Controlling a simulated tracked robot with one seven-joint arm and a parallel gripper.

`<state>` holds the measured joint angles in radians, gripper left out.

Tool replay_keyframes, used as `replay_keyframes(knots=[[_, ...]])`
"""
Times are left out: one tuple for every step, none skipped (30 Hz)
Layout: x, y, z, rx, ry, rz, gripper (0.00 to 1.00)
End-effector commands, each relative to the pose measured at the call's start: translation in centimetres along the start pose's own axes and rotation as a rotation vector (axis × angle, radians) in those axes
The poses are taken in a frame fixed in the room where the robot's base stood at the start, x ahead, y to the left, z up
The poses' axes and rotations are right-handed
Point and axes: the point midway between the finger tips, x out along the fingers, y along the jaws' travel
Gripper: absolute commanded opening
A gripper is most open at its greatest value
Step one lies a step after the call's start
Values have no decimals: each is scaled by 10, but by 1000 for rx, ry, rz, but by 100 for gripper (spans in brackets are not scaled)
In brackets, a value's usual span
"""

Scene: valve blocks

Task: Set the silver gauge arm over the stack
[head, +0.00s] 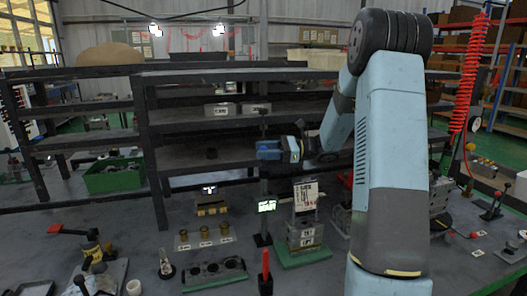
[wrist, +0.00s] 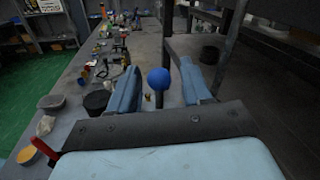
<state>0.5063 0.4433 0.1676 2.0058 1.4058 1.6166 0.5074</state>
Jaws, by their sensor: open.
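The stack (head: 305,232) of silver, labelled blocks stands on a green base in the head view, with a white marked plate (head: 306,195) above it. Just left of it a dark upright post (head: 263,185) carries a small lit display (head: 267,206). I cannot tell for sure which part is the silver gauge arm. My gripper (head: 268,150) is at the upper part of this post, above and left of the stack. In the wrist view my gripper (wrist: 160,92) is open, with a blue ball (wrist: 158,79) on a short stem showing between its fingers. Contact cannot be told.
A silver block with brass cylinders (head: 205,236) and a dark holed tray (head: 214,272) lie to the left. A red-handled tool (head: 265,268) stands in front. Dark shelving (head: 230,130) stands behind. A lever valve (head: 92,248) is at far left.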

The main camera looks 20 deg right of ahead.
Motion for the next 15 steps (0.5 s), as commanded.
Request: replay_keyframes(knots=[[2, 0, 0, 0, 0, 1, 49], [3, 0, 0, 0, 0, 1, 49], [4, 0, 0, 0, 0, 1, 49], [5, 0, 0, 0, 0, 1, 49], [5, 0, 0, 0, 0, 1, 49], [5, 0, 0, 0, 0, 1, 49], [5, 0, 0, 0, 0, 1, 49], [5, 0, 0, 0, 0, 1, 49], [5, 0, 0, 0, 0, 1, 49], [5, 0, 0, 0, 0, 1, 49], [5, 0, 0, 0, 0, 1, 48], [5, 0, 0, 0, 0, 1, 44], [5, 0, 0, 0, 0, 1, 41], [5, 0, 0, 0, 0, 1, 38], [5, 0, 0, 0, 0, 2, 34]])
